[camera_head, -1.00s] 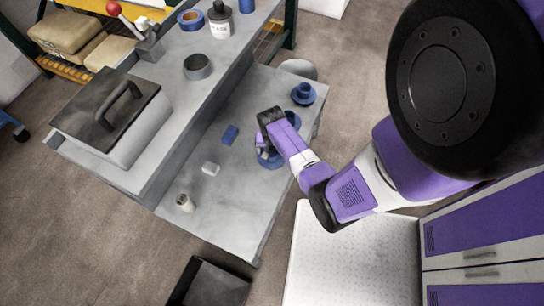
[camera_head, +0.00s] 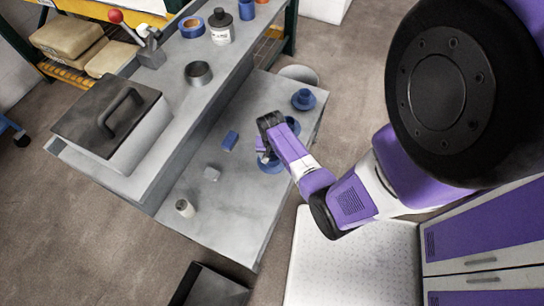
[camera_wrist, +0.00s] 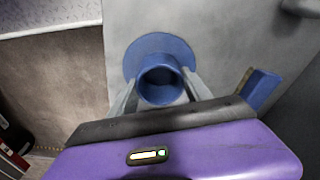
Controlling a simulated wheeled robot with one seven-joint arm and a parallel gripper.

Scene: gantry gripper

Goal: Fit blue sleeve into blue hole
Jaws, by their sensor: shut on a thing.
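My gripper (camera_wrist: 160,92) has its two fingers closed on either side of a blue sleeve (camera_wrist: 160,84), seen as an open-topped ring in the wrist view. A round blue disc (camera_wrist: 140,52) shows just behind and below the sleeve. I cannot tell whether the sleeve is inside the disc's hole or above it, since the sleeve hides that part. In the head view my gripper (camera_head: 264,152) points down at the lower bench, over a blue round part (camera_head: 270,166). Another blue part (camera_head: 293,124) shows behind my gripper, partly hidden. The held sleeve is not clear there.
A blue flanged part (camera_head: 304,99) stands at the lower bench's (camera_head: 225,220) far end. A blue block (camera_head: 230,140), a pale block (camera_head: 211,174) and a cream cylinder (camera_head: 184,208) lie left of my gripper. The raised shelf (camera_head: 180,125) bounds the left side.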

